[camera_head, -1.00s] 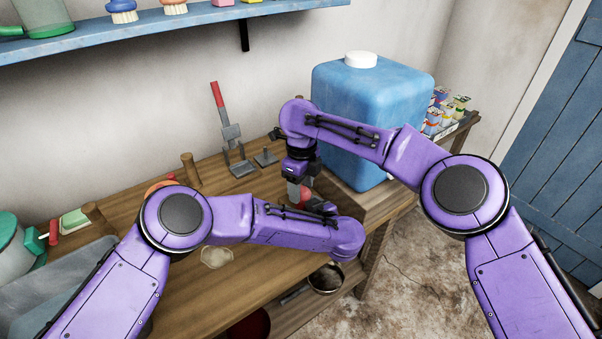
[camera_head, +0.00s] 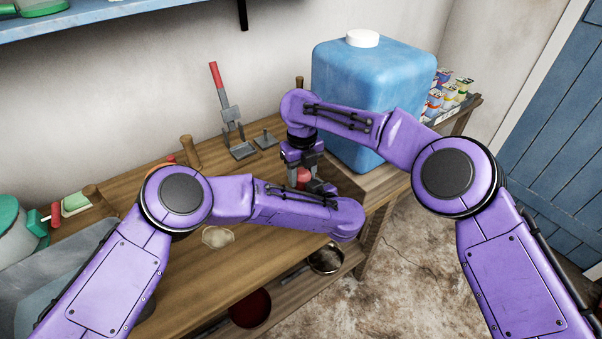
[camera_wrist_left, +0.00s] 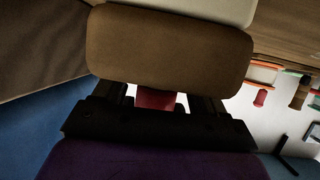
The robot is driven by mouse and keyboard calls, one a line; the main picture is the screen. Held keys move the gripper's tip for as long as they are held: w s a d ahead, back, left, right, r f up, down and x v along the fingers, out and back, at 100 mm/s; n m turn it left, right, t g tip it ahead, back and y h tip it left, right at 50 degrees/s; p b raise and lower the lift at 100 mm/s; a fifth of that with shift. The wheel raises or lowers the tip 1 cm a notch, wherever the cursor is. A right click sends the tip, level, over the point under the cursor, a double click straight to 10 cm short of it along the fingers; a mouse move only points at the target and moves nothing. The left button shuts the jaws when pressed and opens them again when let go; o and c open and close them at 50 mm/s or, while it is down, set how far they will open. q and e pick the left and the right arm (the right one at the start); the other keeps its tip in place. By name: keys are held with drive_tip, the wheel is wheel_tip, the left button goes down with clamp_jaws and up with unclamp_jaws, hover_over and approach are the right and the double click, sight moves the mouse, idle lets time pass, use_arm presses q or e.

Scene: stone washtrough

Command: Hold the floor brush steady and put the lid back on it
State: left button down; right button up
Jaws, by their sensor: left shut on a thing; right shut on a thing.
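A red part (camera_head: 303,176) shows in the head view between the fingers of my right gripper (camera_head: 302,170), which points down and is shut on it. My left gripper (camera_head: 319,188) is just below and beside it, mostly behind my left forearm. In the left wrist view a brown rounded block (camera_wrist_left: 170,50) with a cream edge (camera_wrist_left: 205,10), which looks like the floor brush, fills the space before my left gripper (camera_wrist_left: 160,100). A red piece (camera_wrist_left: 157,98) shows between those fingers. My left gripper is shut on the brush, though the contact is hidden. I cannot tell where brush ends and lid begins.
A large blue tank (camera_head: 365,90) stands close behind and right of the grippers. A red-handled metal tool (camera_head: 228,110) stands at the wall. A beige disc (camera_head: 217,237) lies on the wooden bench (camera_head: 255,265). A grey basin (camera_head: 55,280) is at the left.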

use_arm(q)
drive_tip(key=shift+f, duration=0.1)
use_arm(e)
drive_tip(key=m, duration=0.4)
drive_tip(key=o, duration=1.2)
drive_tip(key=shift+d, duration=0.15)
use_arm(q)
drive_tip(key=shift+a, duration=0.1)
use_arm(e)
drive_tip(key=shift+d, duration=0.1)
